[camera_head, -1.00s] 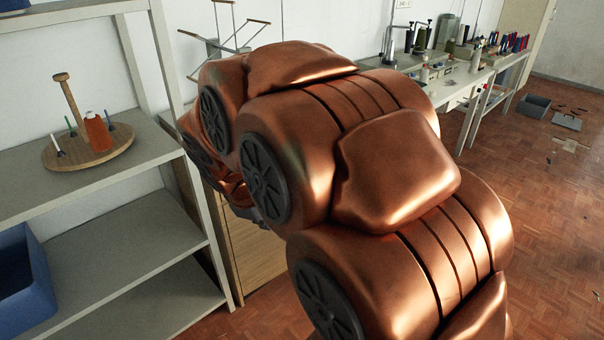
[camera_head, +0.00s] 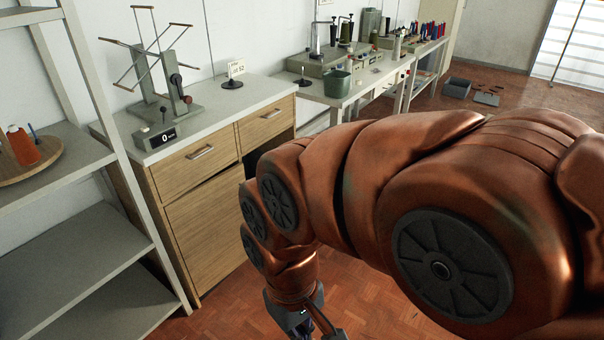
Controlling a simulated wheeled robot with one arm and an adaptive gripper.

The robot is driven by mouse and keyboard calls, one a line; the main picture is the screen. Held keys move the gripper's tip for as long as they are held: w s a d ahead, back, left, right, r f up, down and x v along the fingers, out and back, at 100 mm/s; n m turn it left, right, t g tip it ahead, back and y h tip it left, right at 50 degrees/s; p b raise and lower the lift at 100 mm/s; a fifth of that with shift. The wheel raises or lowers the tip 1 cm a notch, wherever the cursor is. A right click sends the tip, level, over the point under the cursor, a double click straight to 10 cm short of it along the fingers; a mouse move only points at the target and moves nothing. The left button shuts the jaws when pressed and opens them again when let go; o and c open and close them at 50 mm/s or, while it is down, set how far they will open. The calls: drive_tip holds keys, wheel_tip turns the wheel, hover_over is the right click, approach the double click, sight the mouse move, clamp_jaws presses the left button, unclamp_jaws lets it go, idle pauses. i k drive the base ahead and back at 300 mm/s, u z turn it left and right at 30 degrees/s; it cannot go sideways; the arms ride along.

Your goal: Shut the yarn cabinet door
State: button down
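The yarn cabinet (camera_head: 150,190) is a light wooden unit with a grey top and two upper drawers, at centre left. Its door (camera_head: 205,232) is the plain wood panel below the left drawer. A dark wedge-shaped gap above the door widens to the right, so the door looks ajar, swung out from its left side. My arm hides its right edge. A dark opening shows under the right drawer. My gripper (camera_head: 308,328) hangs low at the bottom edge, right of the door and apart from it in the picture. Its fingertips are cut off, so its opening is unclear.
A grey shelf rack (camera_head: 75,255) stands close on the left of the cabinet. A yarn winder (camera_head: 170,100) and a small sign (camera_head: 235,72) stand on the cabinet top. A workbench (camera_head: 345,90) is behind. Wood floor (camera_head: 225,310) is clear before the door.

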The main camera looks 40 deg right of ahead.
sight(205, 221)
drive_tip(key=z, duration=0.6)
drive_tip(key=k, duration=0.8)
drive_tip(key=z, duration=0.3)
drive_tip(key=i, duration=1.3)
drive_tip(key=u, duration=1.15)
drive_tip(key=i, duration=0.65)
drive_tip(key=u, duration=0.35)
